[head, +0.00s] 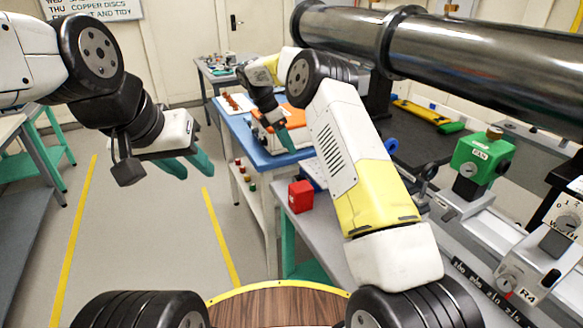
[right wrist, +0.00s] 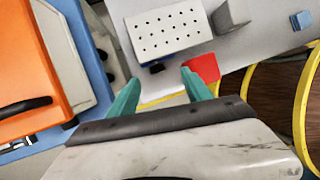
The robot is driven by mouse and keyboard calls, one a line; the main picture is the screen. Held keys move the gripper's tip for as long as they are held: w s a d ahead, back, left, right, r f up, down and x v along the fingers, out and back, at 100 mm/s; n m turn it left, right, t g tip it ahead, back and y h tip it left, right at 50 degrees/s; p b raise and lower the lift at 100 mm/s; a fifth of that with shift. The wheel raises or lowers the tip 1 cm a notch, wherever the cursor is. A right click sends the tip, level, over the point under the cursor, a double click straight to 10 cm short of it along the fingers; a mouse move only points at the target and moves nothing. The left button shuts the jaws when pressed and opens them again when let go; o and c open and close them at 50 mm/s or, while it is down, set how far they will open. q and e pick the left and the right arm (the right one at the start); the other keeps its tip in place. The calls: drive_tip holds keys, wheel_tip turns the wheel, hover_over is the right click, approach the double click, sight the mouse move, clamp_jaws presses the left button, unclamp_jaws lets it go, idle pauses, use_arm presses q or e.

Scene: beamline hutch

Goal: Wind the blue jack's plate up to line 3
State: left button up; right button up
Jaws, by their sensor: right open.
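A pale perforated plate (right wrist: 166,28) lies above the fingers in the right wrist view, over the grey bench; a small dark part shows at its lower edge. A blue and white thing (head: 311,172), partly behind my right arm, shows on the bench in the head view. I cannot tell for sure that it is the blue jack; no line marks are readable. My right gripper (right wrist: 158,92) is open and empty, its fingers pointing towards the plate, apart from it. In the head view it (head: 284,141) is beside the orange case. My left gripper (head: 186,164) is open and empty over the floor.
A red box (head: 300,196) stands on the bench's near corner, close to the plate. An orange case (right wrist: 32,62) rests on the blue-topped cart (head: 247,137). A dark pipe (head: 440,50) crosses the upper right. A green instrument (head: 482,158) stands at right.

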drive_tip(key=shift+n+g+h, duration=0.4)
drive_tip(key=shift+n, duration=0.5)
drive_tip(key=d+f, duration=0.1)
drive_tip(key=f, duration=0.3)
drive_tip(key=d+f, duration=0.1)
drive_tip(key=f, duration=0.8)
drive_tip(key=shift+s+d+f, duration=0.15)
drive_tip(key=shift+d+f, duration=0.05)
drive_tip(key=shift+d, duration=0.2)
clamp_jaws()
